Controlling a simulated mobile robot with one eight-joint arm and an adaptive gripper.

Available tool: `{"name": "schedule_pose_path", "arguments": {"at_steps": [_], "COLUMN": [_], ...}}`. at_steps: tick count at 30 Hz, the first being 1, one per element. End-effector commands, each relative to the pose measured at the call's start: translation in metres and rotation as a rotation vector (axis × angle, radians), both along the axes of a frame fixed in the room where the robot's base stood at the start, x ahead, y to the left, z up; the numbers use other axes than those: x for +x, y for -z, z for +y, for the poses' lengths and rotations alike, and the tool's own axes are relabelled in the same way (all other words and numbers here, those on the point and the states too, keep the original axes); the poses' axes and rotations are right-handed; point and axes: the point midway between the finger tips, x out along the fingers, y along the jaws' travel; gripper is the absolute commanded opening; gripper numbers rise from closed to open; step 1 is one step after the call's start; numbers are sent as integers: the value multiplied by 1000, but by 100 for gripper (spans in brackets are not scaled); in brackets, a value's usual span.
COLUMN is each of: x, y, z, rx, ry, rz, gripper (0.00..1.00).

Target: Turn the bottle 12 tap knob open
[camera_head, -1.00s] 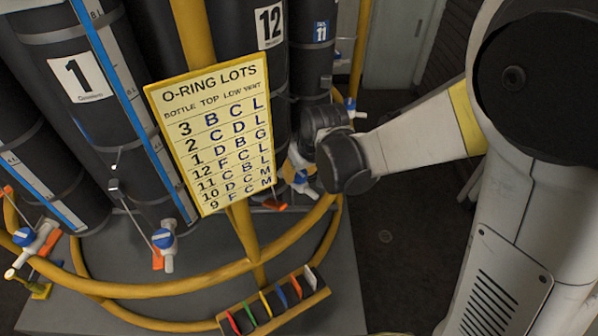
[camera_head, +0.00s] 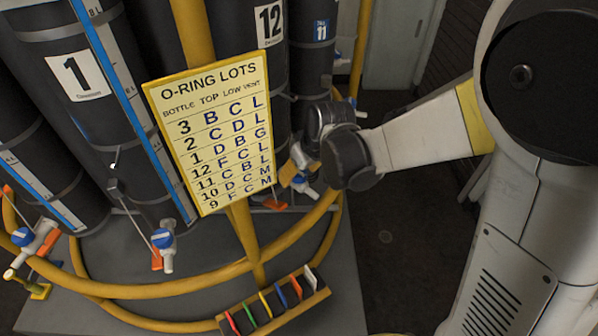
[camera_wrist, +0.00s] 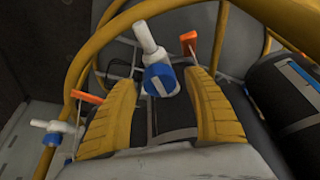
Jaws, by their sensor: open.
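Bottle 12 (camera_head: 270,22) is a black cylinder with a white number label, partly hidden behind the yellow lot board in the head view. In the wrist view a blue tap knob (camera_wrist: 160,80) with a white mark sits on a white tap body (camera_wrist: 148,38). No number shows there, so I cannot tell from that view which bottle it serves. My gripper (camera_wrist: 162,92) is open, its two yellow fingers on either side of the knob, with no clear contact visible.
The O-ring lots board (camera_head: 212,135) hangs on a yellow post close to my gripper. A yellow rail (camera_head: 200,278) curves around the bottles. Orange levers (camera_wrist: 188,42) stand near the fingers. Another white tap (camera_wrist: 52,127) lies at left. Bottle 1 (camera_head: 75,75) stands at left.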

Motion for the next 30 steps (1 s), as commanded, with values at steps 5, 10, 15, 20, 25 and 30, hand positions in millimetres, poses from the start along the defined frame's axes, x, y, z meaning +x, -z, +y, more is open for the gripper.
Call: {"name": "schedule_pose_path", "arguments": {"at_steps": [5,10,15,20,25,30], "x": [-4,-14,-26,-34,-39,-39], "y": [-11,-40,-74,-98,-110,-111], "z": [-2,-9,-17,-22,-25,-25], "rx": [0,1,0,0,0,0], "ry": [1,2,1,0,0,0], "rz": [0,0,0,0,0,0], "gripper": [61,61,61,61,61,61]}}
